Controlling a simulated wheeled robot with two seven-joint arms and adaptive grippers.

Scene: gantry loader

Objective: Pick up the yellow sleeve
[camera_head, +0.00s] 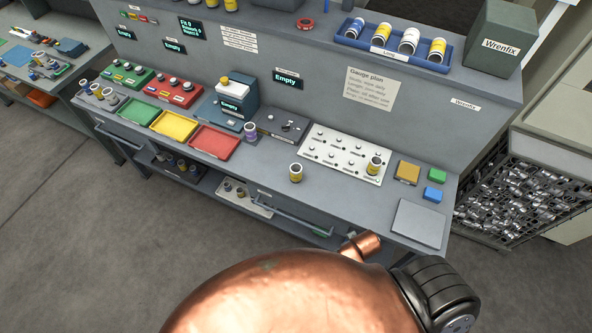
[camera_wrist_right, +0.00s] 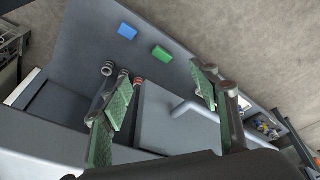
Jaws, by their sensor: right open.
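In the head view, a short sleeve with a yellow band (camera_head: 296,174) stands upright on the bench front, left of the white pegged plate (camera_head: 317,154). A second yellow-banded sleeve (camera_head: 374,166) stands at the right end of that plate. More yellow-banded pieces, such as this one (camera_head: 437,51), are in the blue tray (camera_head: 385,55) on the upper shelf. I cannot tell which one the task names. My right gripper (camera_wrist_right: 163,85) shows in the wrist view, open, with nothing between its green-padded fingers. My left gripper is not in view.
A green block (camera_head: 437,175), blue block (camera_head: 433,194), tan block (camera_head: 407,172) and flat grey plate (camera_head: 418,222) occupy the bench's right end. Green, yellow (camera_head: 174,126) and red trays sit at left. A bin of metal parts (camera_head: 510,195) stands right of the bench.

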